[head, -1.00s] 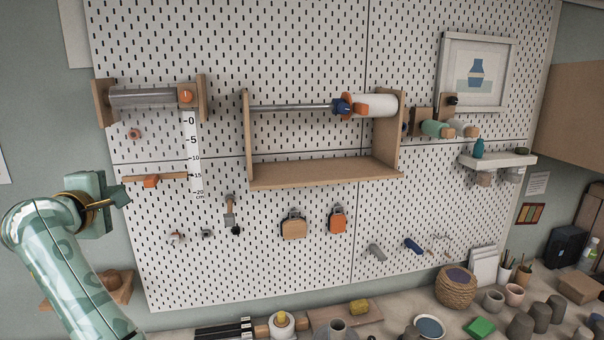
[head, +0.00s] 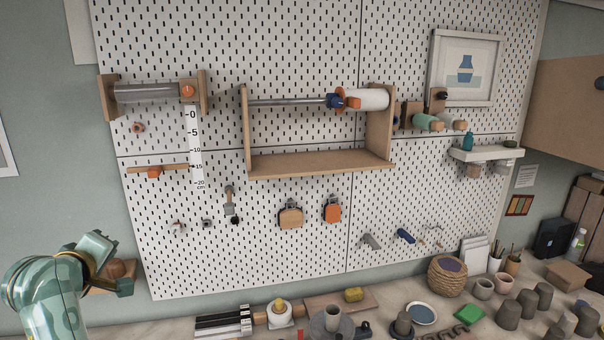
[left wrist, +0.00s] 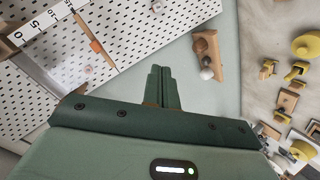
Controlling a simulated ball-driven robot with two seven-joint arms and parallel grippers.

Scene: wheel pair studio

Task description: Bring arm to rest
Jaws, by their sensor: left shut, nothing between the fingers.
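My left arm comes in at the lower left of the head view. Its gripper (head: 98,250) hangs low in front of the grey-green wall, left of the pegboard (head: 260,225), and overlaps a small wooden wall shelf (head: 120,278). In the left wrist view the gripper (left wrist: 160,72) is shut with its fingers together and nothing between them. The fingers point toward the bare wall strip, apart from the pegboard. My right gripper shows in neither view.
A wooden shelf frame (head: 320,165) with a rod and white roll is on the pegboard. A ruler strip (head: 194,150) hangs left of it. The workbench (head: 385,300) below holds pots, a rope basket (head: 447,278) and several small things. The wall left of the pegboard is mostly clear.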

